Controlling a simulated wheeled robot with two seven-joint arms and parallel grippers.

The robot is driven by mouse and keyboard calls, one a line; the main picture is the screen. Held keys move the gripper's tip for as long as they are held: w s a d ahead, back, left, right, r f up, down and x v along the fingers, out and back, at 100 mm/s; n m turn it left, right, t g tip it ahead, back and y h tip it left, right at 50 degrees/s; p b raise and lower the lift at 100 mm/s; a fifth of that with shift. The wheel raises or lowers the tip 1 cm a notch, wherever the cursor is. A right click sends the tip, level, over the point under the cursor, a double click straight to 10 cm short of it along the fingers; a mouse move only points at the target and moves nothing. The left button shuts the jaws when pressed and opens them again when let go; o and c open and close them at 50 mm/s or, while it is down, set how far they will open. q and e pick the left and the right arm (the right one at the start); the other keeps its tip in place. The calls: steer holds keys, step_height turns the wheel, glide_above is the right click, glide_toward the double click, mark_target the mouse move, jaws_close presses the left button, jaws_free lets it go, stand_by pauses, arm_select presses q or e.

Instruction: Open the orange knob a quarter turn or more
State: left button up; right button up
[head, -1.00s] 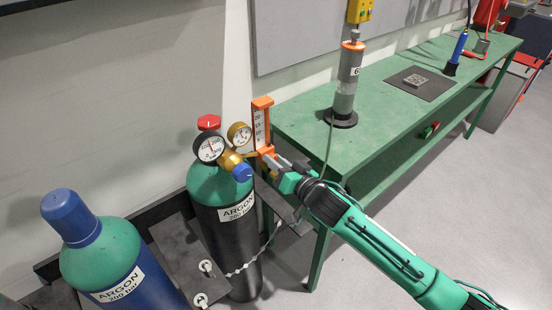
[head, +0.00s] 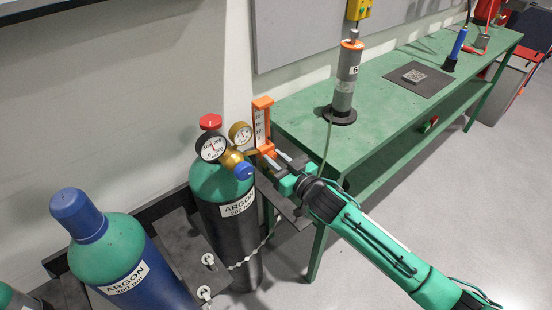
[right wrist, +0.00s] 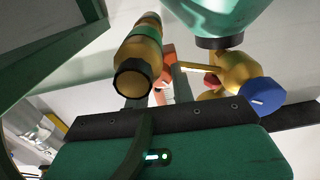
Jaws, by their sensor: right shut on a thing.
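The orange knob (head: 266,149) sits at the foot of the orange-framed flow meter (head: 261,124), on the regulator of the middle argon cylinder. My right gripper (head: 273,160) reaches it from the right and is shut on it. The fingers hide much of the knob in the head view. In the right wrist view, part of the orange knob (right wrist: 167,55) shows between the fingers (right wrist: 158,86). The knob's turn angle cannot be read. My left gripper is not in view.
The regulator has two gauges (head: 211,147) and a blue knob (head: 243,171); a red valve cap (head: 210,121) tops the cylinder (head: 228,235). A blue-capped cylinder (head: 108,245) stands left. The green bench (head: 390,110) is close behind my right arm. Open floor lies right.

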steer(key=o, duration=1)
steer(key=shift+s+d, duration=0.25)
steer(key=shift+s, duration=0.1)
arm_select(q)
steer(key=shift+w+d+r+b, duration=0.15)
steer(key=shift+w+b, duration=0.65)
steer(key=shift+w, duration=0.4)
arm_select(e)
steer(key=v, duration=1.3)
